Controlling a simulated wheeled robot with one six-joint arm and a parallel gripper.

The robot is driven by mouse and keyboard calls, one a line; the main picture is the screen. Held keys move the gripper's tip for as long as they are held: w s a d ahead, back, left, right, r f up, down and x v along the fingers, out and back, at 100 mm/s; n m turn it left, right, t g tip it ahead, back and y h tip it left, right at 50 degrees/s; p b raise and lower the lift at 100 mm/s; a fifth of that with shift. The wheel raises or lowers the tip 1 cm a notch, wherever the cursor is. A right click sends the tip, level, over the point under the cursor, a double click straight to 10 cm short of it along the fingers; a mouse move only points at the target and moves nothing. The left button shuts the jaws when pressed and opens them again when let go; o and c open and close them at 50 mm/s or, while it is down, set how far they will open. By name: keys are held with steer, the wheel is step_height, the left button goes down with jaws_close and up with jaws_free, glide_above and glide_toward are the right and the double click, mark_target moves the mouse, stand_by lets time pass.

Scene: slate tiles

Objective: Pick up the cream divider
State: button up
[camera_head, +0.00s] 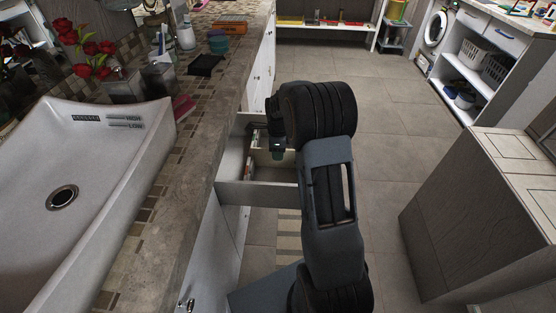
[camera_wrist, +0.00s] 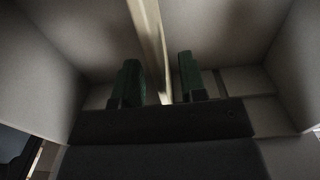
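The cream divider (camera_wrist: 150,40) is a thin upright strip inside the open drawer; in the wrist view it runs from the top edge down between my fingers. In the head view a cream piece (camera_head: 270,158) shows in the drawer below my gripper (camera_head: 277,154). In the wrist view my gripper (camera_wrist: 159,80) has its two green fingers on either side of the divider. A narrow gap shows on each side, so the gripper looks open around it. The divider's lower end is hidden behind the dark gripper body.
The open drawer (camera_head: 258,194) juts from the counter (camera_head: 165,215); its walls stand close around my gripper. A white sink (camera_head: 110,165) is at left. A grey cabinet (camera_head: 470,225) stands at right. Tiled floor between is free.

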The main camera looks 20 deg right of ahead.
steer(key=shift+f, duration=0.25)
jaws_close()
steer(key=shift+r, duration=0.25)
